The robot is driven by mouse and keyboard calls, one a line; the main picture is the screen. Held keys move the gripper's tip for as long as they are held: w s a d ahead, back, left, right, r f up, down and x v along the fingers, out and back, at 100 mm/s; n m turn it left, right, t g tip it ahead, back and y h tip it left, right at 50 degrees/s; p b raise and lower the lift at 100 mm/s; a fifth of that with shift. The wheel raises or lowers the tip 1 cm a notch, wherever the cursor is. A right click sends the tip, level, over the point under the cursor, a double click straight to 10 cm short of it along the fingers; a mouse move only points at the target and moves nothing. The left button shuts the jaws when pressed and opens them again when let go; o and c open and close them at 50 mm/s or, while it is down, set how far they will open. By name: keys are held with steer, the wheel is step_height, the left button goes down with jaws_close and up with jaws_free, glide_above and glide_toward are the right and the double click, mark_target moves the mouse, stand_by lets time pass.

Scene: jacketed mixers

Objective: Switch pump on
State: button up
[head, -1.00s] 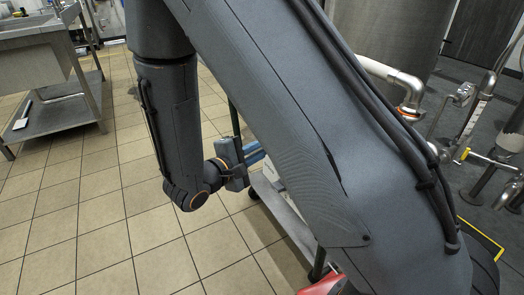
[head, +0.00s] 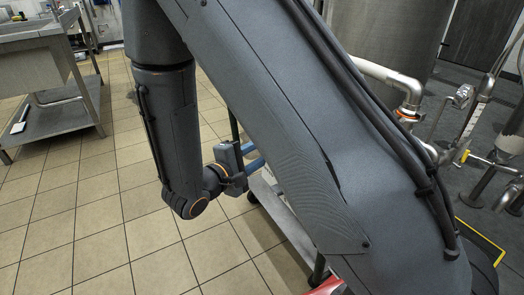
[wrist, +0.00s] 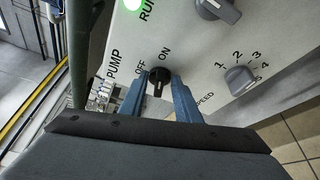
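The pump switch (wrist: 158,82) is a small black knob on a pale control panel (wrist: 205,60). Labels PUMP, OFF and ON are printed around it. OFF is to its upper left and ON just above it. In the wrist view my gripper (wrist: 158,80) has its two blue fingers on either side of the knob. A narrow gap seems to show beside it; contact is unclear. Which label the knob points to is hard to tell. In the head view my gripper (head: 254,165) shows partly behind my arm, and the switch is hidden.
A green lamp (wrist: 132,4) glows by the word RUN. A grey speed dial (wrist: 239,79) and another grey knob (wrist: 217,10) sit to the right. A steel tank (head: 385,45) and pipes stand at the right, a steel table (head: 60,75) at the left. Tiled floor is open.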

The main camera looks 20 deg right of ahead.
steer(key=f+p+v, duration=0.1)
steer(key=v, duration=0.6)
steer(key=shift+s+a+r, duration=0.15)
steer(key=shift+a+r, duration=0.25)
steer(key=shift+r, duration=0.15)
